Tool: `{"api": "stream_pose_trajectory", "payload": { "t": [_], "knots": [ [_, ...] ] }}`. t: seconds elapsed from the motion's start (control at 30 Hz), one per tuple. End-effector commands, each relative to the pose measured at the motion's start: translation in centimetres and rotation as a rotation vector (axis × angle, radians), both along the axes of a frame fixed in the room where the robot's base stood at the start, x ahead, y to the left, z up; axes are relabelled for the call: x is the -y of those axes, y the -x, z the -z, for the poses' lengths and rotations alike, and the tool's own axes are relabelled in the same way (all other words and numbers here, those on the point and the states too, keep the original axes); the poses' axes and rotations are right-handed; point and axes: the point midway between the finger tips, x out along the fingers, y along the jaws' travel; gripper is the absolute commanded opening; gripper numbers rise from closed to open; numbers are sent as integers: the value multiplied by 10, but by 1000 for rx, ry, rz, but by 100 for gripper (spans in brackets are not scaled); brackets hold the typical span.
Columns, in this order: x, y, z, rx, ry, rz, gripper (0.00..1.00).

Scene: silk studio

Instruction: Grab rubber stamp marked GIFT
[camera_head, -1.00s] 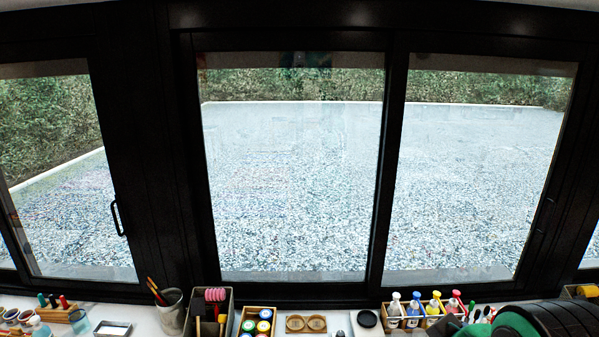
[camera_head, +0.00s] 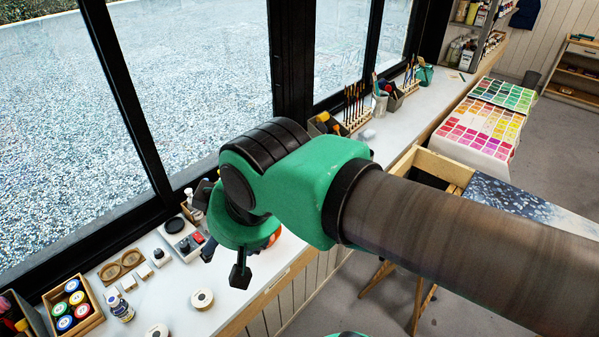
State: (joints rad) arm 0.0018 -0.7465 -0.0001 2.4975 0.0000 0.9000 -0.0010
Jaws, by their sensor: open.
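I cannot make out any GIFT lettering in the head view, so I cannot tell which item is that stamp. Several small pale blocks (camera_head: 145,271) stand on the white bench (camera_head: 232,290) by the window, left of my arm; their markings are too small to read. My gripper (camera_head: 226,262), at the end of my green and black arm, hangs over the bench to the right of these blocks. It is open and partly hidden by my wrist. I see nothing held in it.
A black disc (camera_head: 175,225) lies near the window. Brush holders (camera_head: 354,105) stand farther right.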

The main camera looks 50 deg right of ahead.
Motion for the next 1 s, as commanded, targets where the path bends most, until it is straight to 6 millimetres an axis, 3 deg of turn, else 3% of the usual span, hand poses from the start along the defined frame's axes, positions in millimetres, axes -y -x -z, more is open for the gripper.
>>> {"api": "stream_pose_trajectory", "payload": {
  "t": [0.17,0.37,0.7,1.0],
  "knots": [
    [5,-11,-7,-11,3,9,59],
    [19,-40,-22,-37,10,35,59],
    [61,-109,-44,-97,21,87,59],
    [110,-171,-49,-150,24,134,59]
  ]
}}
